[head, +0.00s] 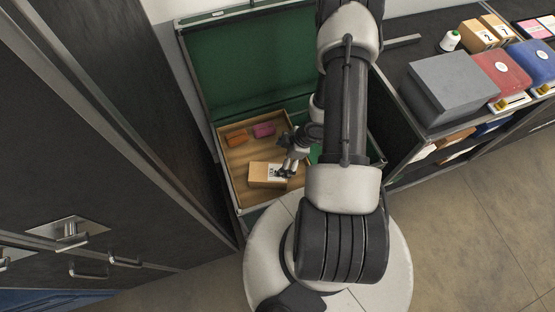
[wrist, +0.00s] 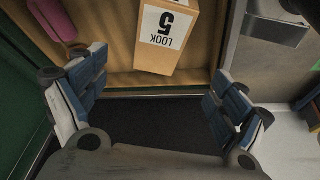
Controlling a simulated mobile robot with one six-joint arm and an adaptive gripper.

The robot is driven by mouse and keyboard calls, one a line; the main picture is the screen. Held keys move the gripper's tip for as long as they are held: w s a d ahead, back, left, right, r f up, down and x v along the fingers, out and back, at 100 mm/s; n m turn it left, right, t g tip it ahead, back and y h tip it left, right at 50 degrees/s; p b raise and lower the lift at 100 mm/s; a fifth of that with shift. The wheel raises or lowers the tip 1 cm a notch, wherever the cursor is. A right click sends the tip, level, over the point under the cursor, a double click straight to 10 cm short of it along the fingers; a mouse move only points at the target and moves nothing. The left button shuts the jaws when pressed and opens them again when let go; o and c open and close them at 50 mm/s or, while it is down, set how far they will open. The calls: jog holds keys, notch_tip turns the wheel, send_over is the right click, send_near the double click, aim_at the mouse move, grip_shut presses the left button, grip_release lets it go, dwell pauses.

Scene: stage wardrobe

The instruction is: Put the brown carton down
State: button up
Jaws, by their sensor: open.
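The brown carton (head: 262,172) lies on the wooden floor of a tray (head: 239,197) inside an open green-lined trunk (head: 228,68). In the wrist view the carton (wrist: 184,58) carries a white label reading "LOOK 5". My gripper (head: 288,168) is at the carton's right end in the head view and partly covers it. In the wrist view my gripper (wrist: 160,100) has its fingers spread wide with nothing between them, and the carton shows beyond the fingertips, apart from them.
An orange item (head: 237,137) and a pink item (head: 264,130) lie at the tray's back. A counter at right holds a grey box (head: 452,86), red (head: 502,77) and blue (head: 531,62) items and small cartons (head: 478,36). A dark cabinet (head: 95,130) stands close on the left.

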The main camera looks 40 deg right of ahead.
jog(key=w+d+r+m+h, duration=0.1)
jog(key=w+d+r+h, duration=0.15)
jog(key=r, duration=0.45)
jog(key=w+d+r+m+h, duration=0.15)
jog(key=w+d+r, duration=0.25)
jog(key=r, duration=0.4)
notch_tip(320, 180, up, 14)
jog(key=a+m+t+h, duration=0.1)
jog(key=a+m+h, duration=0.1)
jog(key=m+h, duration=0.1)
jog(key=s+a+r+m, duration=0.1)
jog(key=s+a+r, duration=0.2)
jog(key=r, duration=0.2)
jog(key=s+a+r+m, duration=0.2)
jog(key=a+r, duration=0.2)
jog(key=r, duration=0.2)
jog(key=s+a+r+m+y, duration=0.2)
jog(key=s+a+r, duration=0.3)
jog(key=s+a, duration=0.7)
jog(key=shift+t+y, duration=0.4)
jog(key=shift+y, duration=0.3)
jog(key=shift+w+r, duration=0.1)
jog(key=shift+c, duration=0.5)
